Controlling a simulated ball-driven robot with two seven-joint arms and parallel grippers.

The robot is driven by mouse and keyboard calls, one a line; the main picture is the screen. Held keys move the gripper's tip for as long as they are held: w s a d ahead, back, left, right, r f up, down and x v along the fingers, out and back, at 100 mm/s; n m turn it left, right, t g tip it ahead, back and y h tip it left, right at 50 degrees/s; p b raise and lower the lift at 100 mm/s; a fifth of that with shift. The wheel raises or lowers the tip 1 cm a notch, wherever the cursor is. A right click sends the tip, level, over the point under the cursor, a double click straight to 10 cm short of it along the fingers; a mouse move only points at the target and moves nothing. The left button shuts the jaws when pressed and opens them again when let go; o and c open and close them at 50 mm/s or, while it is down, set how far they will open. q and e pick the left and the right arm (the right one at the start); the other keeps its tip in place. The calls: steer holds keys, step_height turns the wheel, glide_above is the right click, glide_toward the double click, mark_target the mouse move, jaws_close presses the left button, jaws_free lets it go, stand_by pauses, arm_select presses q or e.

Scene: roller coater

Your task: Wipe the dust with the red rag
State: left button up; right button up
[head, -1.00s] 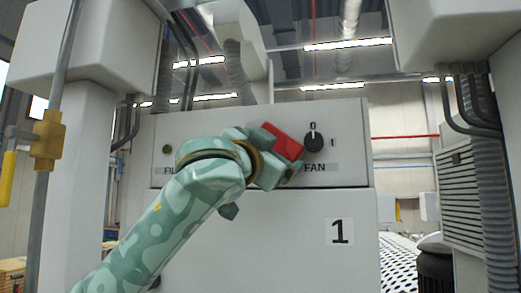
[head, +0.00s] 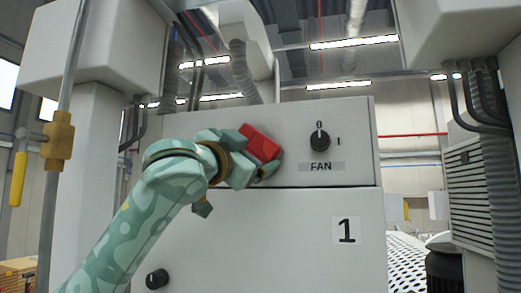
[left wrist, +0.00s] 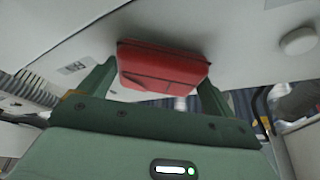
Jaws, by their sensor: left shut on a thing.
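The red rag (head: 260,143) is a folded, block-like red piece in the head view, held in my left gripper (head: 262,158) in front of the white panel, left of the FAN knob. In the left wrist view the red rag (left wrist: 162,66) sits between the two green fingers of the left gripper (left wrist: 158,80), close to the white surface. I cannot tell whether the rag touches the panel. A faint grey shade lies on the surface near the rag in the wrist view; I cannot tell whether it is dust or shadow. My right gripper is not in view.
The white cabinet (head: 290,235) marked 1 bears a black FAN knob (head: 320,140) and a lower black knob (head: 157,279). A grey pipe with a brass valve and yellow handle (head: 18,180) stands at left. Grey hoses and a perforated conveyor (head: 408,258) are at right.

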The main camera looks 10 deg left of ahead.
mark_target(265, 138)
arm_select(q)
steer(key=shift+d+r, duration=0.4)
steer(key=shift+d, duration=0.45)
steer(key=shift+d+r, duration=0.45)
steer(key=shift+d, duration=0.35)
steer(key=shift+d+r, duration=0.4)
steer(key=shift+d, duration=0.45)
steer(key=shift+s+d, duration=0.1)
steer(key=shift+d, duration=0.4)
steer(key=shift+a, duration=1.4)
steer(key=a, duration=0.5)
